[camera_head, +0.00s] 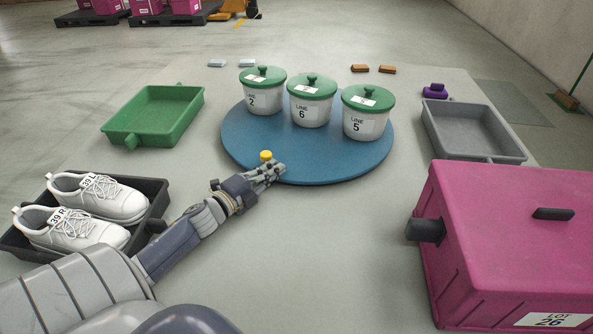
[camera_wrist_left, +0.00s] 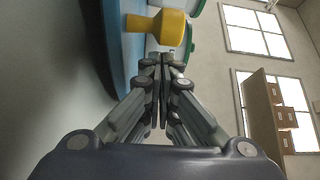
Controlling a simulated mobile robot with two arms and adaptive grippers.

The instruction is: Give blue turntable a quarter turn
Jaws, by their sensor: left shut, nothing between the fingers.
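The blue turntable (camera_head: 265,140) is a flat round disc in the middle of the table. Three white pots with green lids stand on its far part: pot 2 (camera_head: 262,98), pot 6 (camera_head: 309,110) and pot 5 (camera_head: 366,123). A yellow knob (camera_head: 265,156) stands at the disc's near edge; in the left wrist view the yellow knob (camera_wrist_left: 170,28) is just beyond the fingertips. My left gripper (camera_head: 280,168) is shut and empty beside the knob, over the near rim. I cannot tell whether it touches the knob. My right gripper is not in view.
A green tray (camera_head: 153,112) is at the left, a grey tray (camera_head: 470,128) at the right. White shoes (camera_head: 85,212) lie in a dark tray (camera_head: 157,193) at near left. A large pink box (camera_head: 505,235) fills the near right. The table before the turntable is clear.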

